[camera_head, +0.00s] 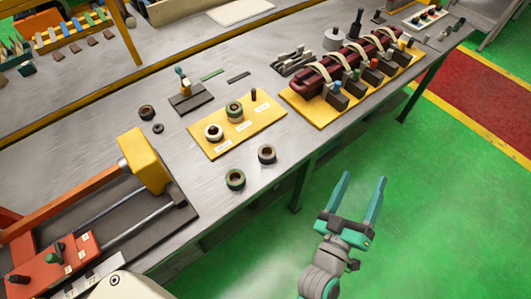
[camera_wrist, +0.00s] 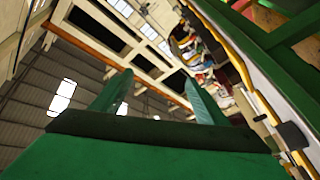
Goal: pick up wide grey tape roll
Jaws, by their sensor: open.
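Several tape rolls are on the grey metal bench in the head view. A grey-brown roll (camera_head: 267,154) lies flat near the bench's front edge; it may be the wide grey one, but I cannot tell for sure. A green-rimmed roll (camera_head: 235,180) lies to its lower left. My gripper (camera_head: 363,177) is open and empty, over the green floor to the right of the rolls, clear of the bench. Its fingers (camera_wrist: 158,88) show in the wrist view with nothing between them.
Dark rings (camera_head: 146,112) lie left of the board. A red-and-yellow winding machine (camera_head: 145,160) stands at left. A dark red coil assembly on a yellow base (camera_head: 305,108) is at right. A small post on a dark plate (camera_head: 190,101) stands behind. Bench space around the front rolls is clear.

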